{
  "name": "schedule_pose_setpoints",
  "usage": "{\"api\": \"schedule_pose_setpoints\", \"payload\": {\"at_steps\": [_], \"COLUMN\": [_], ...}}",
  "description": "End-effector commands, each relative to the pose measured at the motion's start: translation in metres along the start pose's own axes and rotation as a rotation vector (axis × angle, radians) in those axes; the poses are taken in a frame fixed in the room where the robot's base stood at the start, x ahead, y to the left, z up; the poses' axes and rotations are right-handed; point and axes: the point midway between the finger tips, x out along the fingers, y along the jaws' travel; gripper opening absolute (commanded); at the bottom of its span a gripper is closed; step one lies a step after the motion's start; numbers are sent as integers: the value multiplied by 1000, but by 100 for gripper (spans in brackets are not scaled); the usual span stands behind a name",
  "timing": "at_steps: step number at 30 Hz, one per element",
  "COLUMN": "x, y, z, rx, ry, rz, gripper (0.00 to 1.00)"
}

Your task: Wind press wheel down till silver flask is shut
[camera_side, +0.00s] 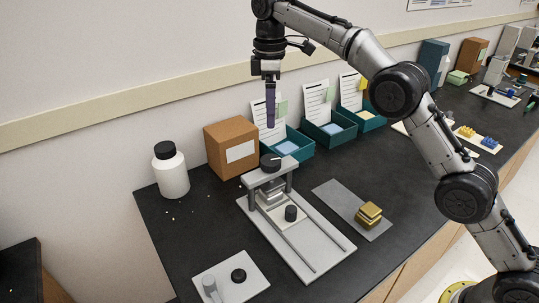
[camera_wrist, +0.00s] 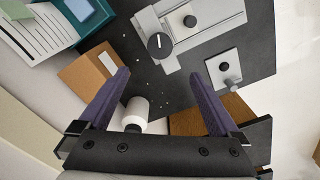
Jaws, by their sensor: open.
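The press stands on a pale grey base plate (camera_side: 325,252) with two rails. Its black wheel (camera_side: 270,163) sits on top of a grey bridge (camera_side: 284,177); in the wrist view the wheel (camera_wrist: 160,45) shows a white line across its top. A silver layered block, likely the silver flask (camera_side: 270,198), is under the bridge, partly hidden; I cannot tell whether it has a gap. My gripper (camera_side: 271,125) is above the wheel, clear of it, pointing down. In the wrist view my gripper (camera_wrist: 159,75) has its purple fingers wide apart with nothing between them.
A black knob (camera_side: 290,213) is on the plate before the bridge. A brass block (camera_side: 369,213) lies on a grey mat (camera_side: 333,190). A white bottle (camera_side: 172,175), brown box (camera_side: 230,150) and teal trays (camera_side: 330,137) stand behind. A pale plate (camera_side: 245,290) with small parts is in front.

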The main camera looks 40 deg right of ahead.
Motion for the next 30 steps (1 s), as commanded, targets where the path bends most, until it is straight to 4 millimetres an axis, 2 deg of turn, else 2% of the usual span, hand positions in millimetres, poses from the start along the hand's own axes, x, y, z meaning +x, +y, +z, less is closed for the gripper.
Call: {"api": "schedule_pose_setpoints", "payload": {"at_steps": [11, 17, 24, 30], "x": [29, 61, 107, 131], "y": [0, -1, 0, 0], "z": [-1, 0, 0, -1], "rx": [4, 5, 5, 5], "ry": [-3, -4, -3, -2], "rz": [-3, -4, -4, -2], "gripper": [98, 98, 98, 98]}}
